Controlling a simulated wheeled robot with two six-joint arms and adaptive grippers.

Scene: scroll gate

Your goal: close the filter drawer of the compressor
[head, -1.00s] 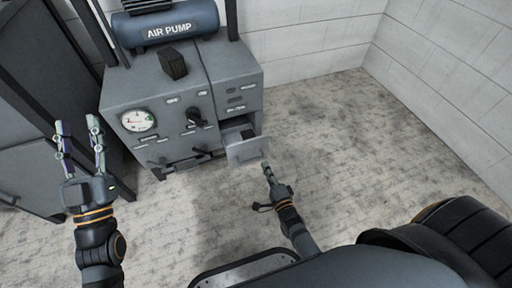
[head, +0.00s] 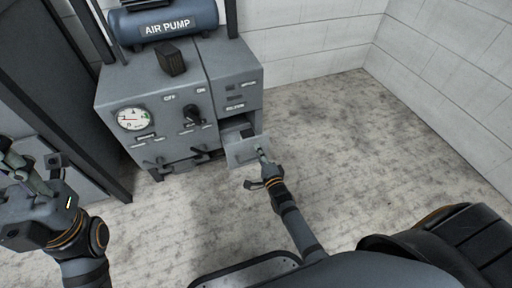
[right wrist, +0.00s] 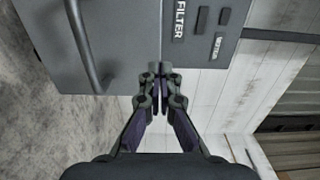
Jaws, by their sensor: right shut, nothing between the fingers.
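The filter drawer (head: 241,152) sticks out of the lower right of the grey compressor (head: 158,92), partly open, with a dark inside showing behind its front. My right gripper (head: 261,153) is shut and empty, its tips at the right part of the drawer front. In the right wrist view, the closed fingertips (right wrist: 160,76) lie over the edge of the drawer front (right wrist: 125,50), which has a bar handle (right wrist: 88,50). A FILTER label (right wrist: 180,18) is beside it. I cannot tell whether the tips touch. My left gripper (head: 32,162) is open and empty at the far left, away from the compressor.
An air pump tank (head: 165,24) sits on top of the compressor. A dial gauge (head: 132,118) and a black knob (head: 191,113) are on its front. A dark cabinet (head: 50,95) stands left. The floor (head: 345,150) to the right is clear up to the white wall (head: 450,80).

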